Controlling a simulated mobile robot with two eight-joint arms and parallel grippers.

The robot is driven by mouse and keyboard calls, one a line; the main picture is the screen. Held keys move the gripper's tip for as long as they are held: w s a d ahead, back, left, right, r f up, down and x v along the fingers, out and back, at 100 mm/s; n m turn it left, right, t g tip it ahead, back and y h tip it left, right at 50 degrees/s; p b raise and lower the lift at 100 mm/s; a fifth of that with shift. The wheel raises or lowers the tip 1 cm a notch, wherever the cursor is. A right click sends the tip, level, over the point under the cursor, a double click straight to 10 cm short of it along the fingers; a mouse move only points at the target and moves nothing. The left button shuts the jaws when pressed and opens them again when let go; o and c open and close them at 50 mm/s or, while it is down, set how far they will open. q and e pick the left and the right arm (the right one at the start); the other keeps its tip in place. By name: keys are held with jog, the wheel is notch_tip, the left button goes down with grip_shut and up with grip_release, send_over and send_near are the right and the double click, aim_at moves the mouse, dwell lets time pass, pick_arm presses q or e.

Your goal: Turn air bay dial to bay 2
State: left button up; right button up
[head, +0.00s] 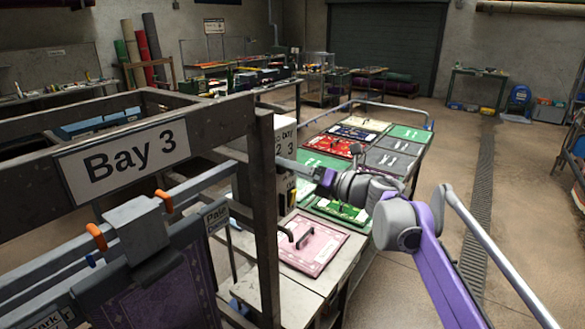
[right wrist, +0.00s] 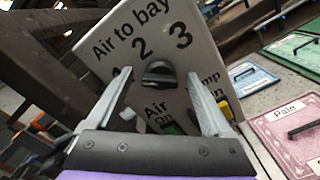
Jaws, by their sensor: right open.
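The air bay dial (right wrist: 158,74) is a black knob on a pale panel (right wrist: 205,52) lettered "Air to bay", with 2 and 3 printed above it. A mark left of the 2 is partly hidden by a finger. Which number the dial points to is not clear. My right gripper (right wrist: 158,80) is open, its fingers on either side of the dial; I cannot tell whether they touch it. In the head view, the panel (head: 284,136) is partly hidden by a dark post, and my right gripper (head: 291,165) reaches it from the right. My left gripper is not in view.
Below the dial are an "Air on" label with a green button (right wrist: 171,129) and a yellow part (right wrist: 223,103). A dark frame with a "Bay 3" sign (head: 124,157) stands at left. A table with several coloured rug samples (head: 310,246) lies beside the panel.

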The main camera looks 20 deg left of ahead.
jog(key=shift+c, duration=0.3)
grip_shut()
jog(key=shift+m, duration=0.4)
jog(key=m+p, duration=0.1)
jog(key=m, duration=0.7)
jog(key=shift+m, duration=0.4)
